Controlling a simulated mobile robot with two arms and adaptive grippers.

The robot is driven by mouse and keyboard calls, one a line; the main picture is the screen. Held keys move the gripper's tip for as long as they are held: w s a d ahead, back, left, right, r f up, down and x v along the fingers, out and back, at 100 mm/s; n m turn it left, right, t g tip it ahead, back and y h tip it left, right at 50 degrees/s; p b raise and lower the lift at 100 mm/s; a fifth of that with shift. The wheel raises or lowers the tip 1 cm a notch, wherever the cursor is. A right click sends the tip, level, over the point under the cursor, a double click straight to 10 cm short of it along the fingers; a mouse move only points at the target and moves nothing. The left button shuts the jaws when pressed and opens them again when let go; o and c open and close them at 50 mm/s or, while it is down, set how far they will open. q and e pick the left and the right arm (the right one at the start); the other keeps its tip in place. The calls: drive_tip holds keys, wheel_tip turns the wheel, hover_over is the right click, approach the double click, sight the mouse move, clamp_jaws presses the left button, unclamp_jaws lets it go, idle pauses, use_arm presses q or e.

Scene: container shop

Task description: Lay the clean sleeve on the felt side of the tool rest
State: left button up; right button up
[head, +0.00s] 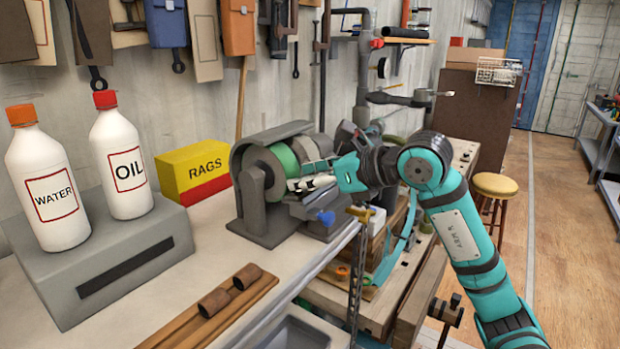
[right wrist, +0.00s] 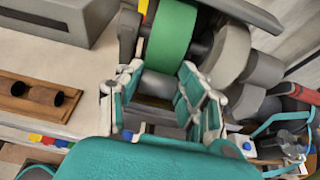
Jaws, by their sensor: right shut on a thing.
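My right gripper (head: 312,183) is at the front of a grey bench grinder (head: 262,198), close to its wheels. In the right wrist view its fingers (right wrist: 158,96) stand on either side of a smooth grey cylinder (right wrist: 160,84), which looks like the clean sleeve, and are shut on it. The sleeve lies just in front of the green wheel (right wrist: 172,38); whether it touches the tool rest is hidden. Grey wheels (right wrist: 231,52) stand beside the green one. The tool rest (head: 290,207) is partly covered by the gripper. My left gripper is out of view.
Two brown sleeves (head: 232,290) lie on a wooden rack (head: 190,328) at the bench front. WATER (head: 45,175) and OIL (head: 122,160) bottles stand on a grey block (head: 110,255). A yellow RAGS box (head: 193,170) is behind. A blue knob (head: 325,217) juts out below the gripper.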

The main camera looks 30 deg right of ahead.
drive_tip(key=o, duration=1)
drive_tip(key=shift+f, duration=0.1)
drive_tip(key=o, duration=0.3)
drive_tip(key=shift+a, duration=0.2)
drive_tip(key=shift+w, duration=0.1)
drive_tip(key=shift+d, duration=0.3)
drive_tip(key=v, duration=1.2)
drive_tip(key=shift+d, duration=0.1)
